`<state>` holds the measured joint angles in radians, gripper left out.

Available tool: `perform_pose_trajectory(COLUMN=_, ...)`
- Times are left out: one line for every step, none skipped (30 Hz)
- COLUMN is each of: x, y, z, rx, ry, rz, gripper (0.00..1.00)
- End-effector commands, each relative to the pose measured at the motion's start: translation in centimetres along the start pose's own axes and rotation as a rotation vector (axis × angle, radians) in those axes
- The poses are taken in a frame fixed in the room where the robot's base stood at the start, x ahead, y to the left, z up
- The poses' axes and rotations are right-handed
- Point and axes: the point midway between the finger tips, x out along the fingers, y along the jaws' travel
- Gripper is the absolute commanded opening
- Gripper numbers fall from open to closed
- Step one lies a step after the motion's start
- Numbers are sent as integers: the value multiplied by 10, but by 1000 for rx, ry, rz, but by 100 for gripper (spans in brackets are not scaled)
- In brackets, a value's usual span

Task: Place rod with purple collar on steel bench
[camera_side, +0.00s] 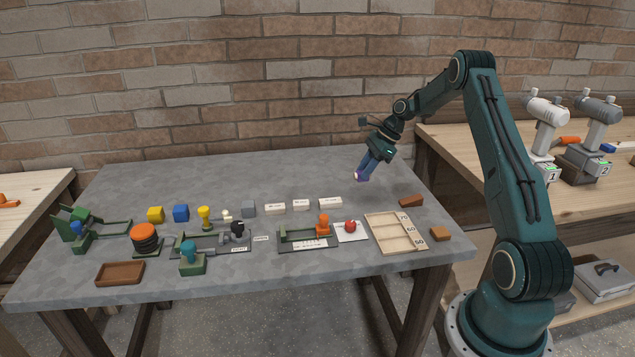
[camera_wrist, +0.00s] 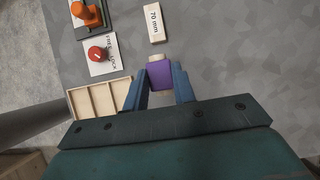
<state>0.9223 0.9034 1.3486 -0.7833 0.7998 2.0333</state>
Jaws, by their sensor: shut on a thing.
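The rod with the purple collar (camera_wrist: 160,76) is between the two blue fingers of my gripper (camera_wrist: 160,86) in the wrist view. A pale end of the rod shows beyond the collar. In the side view my gripper (camera_side: 365,170) points down and left above the right part of the grey bench top (camera_side: 330,170), with a bit of purple (camera_side: 359,177) at its tips. My gripper is shut on the rod and appears to hold it above the surface. Most of the rod is hidden by the fingers.
The bench's back middle is clear.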

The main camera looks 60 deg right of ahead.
Motion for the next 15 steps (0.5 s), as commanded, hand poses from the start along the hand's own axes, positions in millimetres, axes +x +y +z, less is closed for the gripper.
perform_pose_trajectory(x=9, y=0, z=-5, rx=2, ry=0, rz=4, gripper=5)
perform_pose_trajectory(x=13, y=0, z=-7, rx=2, ry=-1, rz=2, gripper=5)
perform_pose_trajectory(x=18, y=0, z=-10, rx=1, ry=-1, rz=2, gripper=5)
perform_pose_trajectory(x=22, y=0, z=-12, rx=1, ry=-1, rz=3, gripper=5)
perform_pose_trajectory(x=26, y=0, z=-14, rx=1, ry=0, rz=3, gripper=5)
perform_pose_trajectory(x=29, y=0, z=-16, rx=1, ry=0, rz=1, gripper=5)
perform_pose_trajectory(x=31, y=0, z=-18, rx=0, ry=0, rz=0, gripper=5)
perform_pose_trajectory(x=33, y=0, z=-18, rx=0, ry=0, rz=0, gripper=5)
perform_pose_trajectory(x=34, y=0, z=-19, rx=0, ry=0, rz=0, gripper=5)
perform_pose_trajectory(x=35, y=0, z=-20, rx=0, ry=0, rz=0, gripper=5)
perform_pose_trajectory(x=36, y=0, z=-20, rx=0, ry=0, rz=0, gripper=5)
perform_pose_trajectory(x=36, y=0, z=-20, rx=0, ry=0, rz=0, gripper=5)
perform_pose_trajectory(x=36, y=0, z=-20, rx=0, ry=0, rz=0, gripper=5)
perform_pose_trajectory(x=36, y=0, z=-20, rx=0, ry=0, rz=0, gripper=5)
perform_pose_trajectory(x=36, y=0, z=-21, rx=0, ry=0, rz=0, gripper=5)
